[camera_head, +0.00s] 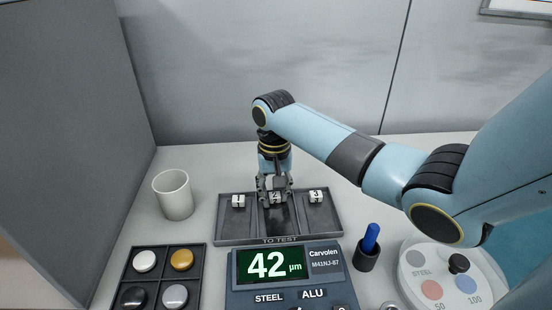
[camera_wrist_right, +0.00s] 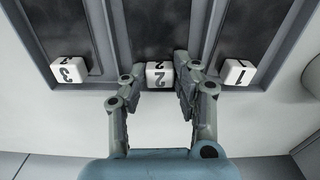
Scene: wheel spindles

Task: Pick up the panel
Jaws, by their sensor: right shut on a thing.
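The "TO TEST" tray (camera_head: 280,240) has three compartments, each with a dark flat surface and a white numbered cube at its back end. The panel (camera_head: 279,221) appears as the dark plate in the middle compartment; it also shows in the wrist view (camera_wrist_right: 160,30). My right gripper (camera_head: 275,192) points down over the back of that compartment, around the cube marked 2 (camera_wrist_right: 160,75). Its two fingers (camera_wrist_right: 160,90) flank the cube on both sides. It is shut on the panel, though the contact itself is hard to see. My left gripper is not in view.
Cubes 1 (camera_head: 238,201) and 3 (camera_head: 316,196) stand beside it. A white cup (camera_head: 174,195) is left, a holder with a blue pen (camera_head: 367,250) right. The gauge display (camera_head: 268,265) and a dark tray of discs (camera_head: 155,280) are in front. A wall rises behind.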

